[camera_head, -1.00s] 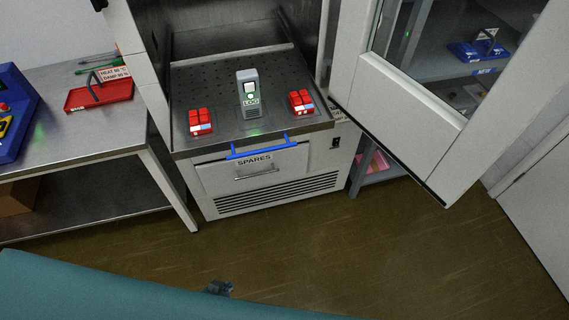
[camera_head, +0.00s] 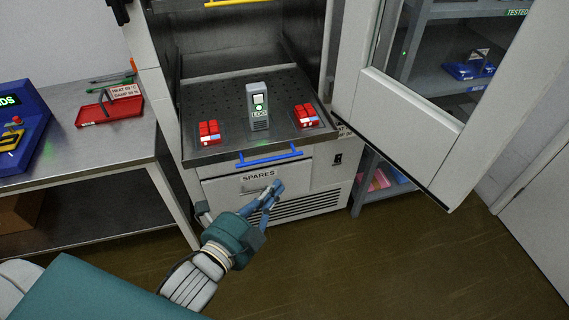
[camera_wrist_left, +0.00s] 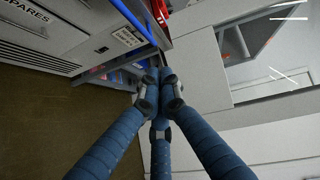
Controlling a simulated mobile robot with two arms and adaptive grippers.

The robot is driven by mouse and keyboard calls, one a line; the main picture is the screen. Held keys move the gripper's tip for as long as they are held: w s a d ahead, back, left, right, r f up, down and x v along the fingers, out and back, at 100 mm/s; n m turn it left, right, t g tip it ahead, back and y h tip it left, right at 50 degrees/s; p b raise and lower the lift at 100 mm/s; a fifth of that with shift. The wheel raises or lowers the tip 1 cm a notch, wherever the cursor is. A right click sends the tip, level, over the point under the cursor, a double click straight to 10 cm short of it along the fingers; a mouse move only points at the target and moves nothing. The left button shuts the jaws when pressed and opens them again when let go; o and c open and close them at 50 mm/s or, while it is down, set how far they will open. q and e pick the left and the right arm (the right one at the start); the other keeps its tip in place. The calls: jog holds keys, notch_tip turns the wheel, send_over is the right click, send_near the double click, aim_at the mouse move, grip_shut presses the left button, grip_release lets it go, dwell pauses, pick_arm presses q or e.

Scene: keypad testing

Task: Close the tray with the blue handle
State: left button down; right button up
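The tray (camera_head: 232,103) is a dark perforated shelf pulled out from the cabinet. Its blue handle (camera_head: 268,159) runs along the front edge. On the tray stand a grey logger (camera_head: 258,107) with a green light and two red blocks (camera_head: 209,133) (camera_head: 306,116). My left gripper (camera_head: 275,189) is below the handle, in front of the drawer marked SPARES, apparently not touching the handle. In the left wrist view its blue fingers (camera_wrist_left: 158,80) converge with tips together and nothing visible between them. A blue bar (camera_wrist_left: 132,20), probably the handle, shows there. My right gripper is not in view.
A yellow handle (camera_head: 232,2) shows higher in the cabinet. The open white door (camera_head: 400,120) stands to the right. A steel bench (camera_head: 95,145) with a red tray (camera_head: 108,109) is at the left. The floor in front is free.

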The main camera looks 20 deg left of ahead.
pick_arm(q)
jog(key=p, duration=0.1)
send_near(294, 154)
jog(key=d, duration=0.3)
jog(key=w, duration=0.1)
jog(key=w+a, duration=0.1)
jog(key=w, duration=0.1)
jog(key=w+a+p, duration=0.1)
jog(key=shift+w+a+f, duration=0.15)
jog(key=shift+w+f, duration=0.05)
jog(key=shift+f, duration=0.15)
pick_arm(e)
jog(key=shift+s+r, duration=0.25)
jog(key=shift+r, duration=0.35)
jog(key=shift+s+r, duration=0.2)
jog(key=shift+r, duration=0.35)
